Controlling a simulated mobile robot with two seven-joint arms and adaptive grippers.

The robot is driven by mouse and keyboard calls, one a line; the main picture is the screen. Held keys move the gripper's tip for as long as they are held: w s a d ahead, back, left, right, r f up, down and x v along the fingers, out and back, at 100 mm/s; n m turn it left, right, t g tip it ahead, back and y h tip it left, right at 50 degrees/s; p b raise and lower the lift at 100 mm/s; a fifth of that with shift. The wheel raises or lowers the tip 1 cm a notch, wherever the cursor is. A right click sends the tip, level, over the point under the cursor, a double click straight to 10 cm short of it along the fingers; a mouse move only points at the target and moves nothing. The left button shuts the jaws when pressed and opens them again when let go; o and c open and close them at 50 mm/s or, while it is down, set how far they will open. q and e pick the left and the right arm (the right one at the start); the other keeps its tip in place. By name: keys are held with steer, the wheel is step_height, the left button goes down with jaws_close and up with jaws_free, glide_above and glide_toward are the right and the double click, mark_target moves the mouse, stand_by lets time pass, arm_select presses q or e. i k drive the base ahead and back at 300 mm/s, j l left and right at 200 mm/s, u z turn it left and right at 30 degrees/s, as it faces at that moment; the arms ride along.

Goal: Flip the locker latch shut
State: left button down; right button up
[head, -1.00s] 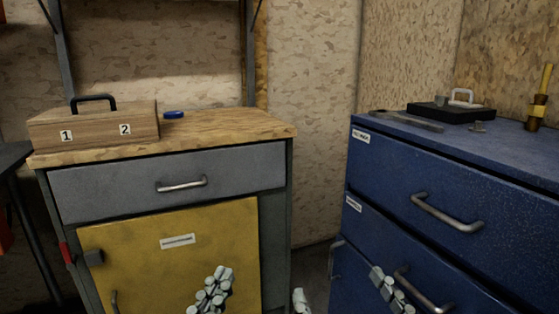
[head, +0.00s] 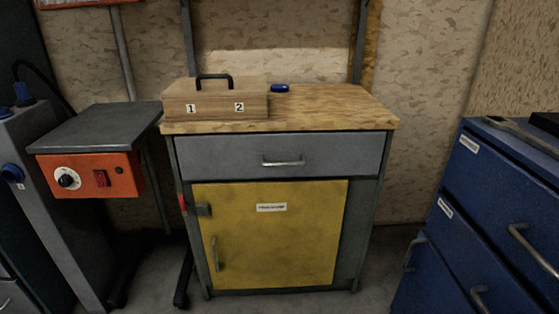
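The locker is a grey cabinet with a yellow door (head: 290,240) that looks closed against its frame. A small latch sits at the door's upper left edge, with a dark block (head: 203,210) on the door and a red tab (head: 183,203) beside it on the frame. The red tab appears upright; I cannot tell exactly how it engages the block. A vertical handle (head: 215,254) is on the door below the latch. Neither of my grippers shows in the head view now.
A wooden box (head: 215,103) marked 1 and 2 and a blue round object (head: 279,88) sit on the wooden top. A grey table with an orange control box (head: 90,177) stands at left. A blue drawer cabinet (head: 480,200) stands at right. Floor shows between the cabinets.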

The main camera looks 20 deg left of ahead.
mark_target(184, 207)
steer(key=j+u, duration=0.1)
steer(key=u, duration=0.3)
steer(key=i+u, duration=0.1)
steer(key=u, duration=0.35)
steer(key=i+u, duration=0.1)
steer(key=u, duration=0.3)
steer(key=j, duration=0.1)
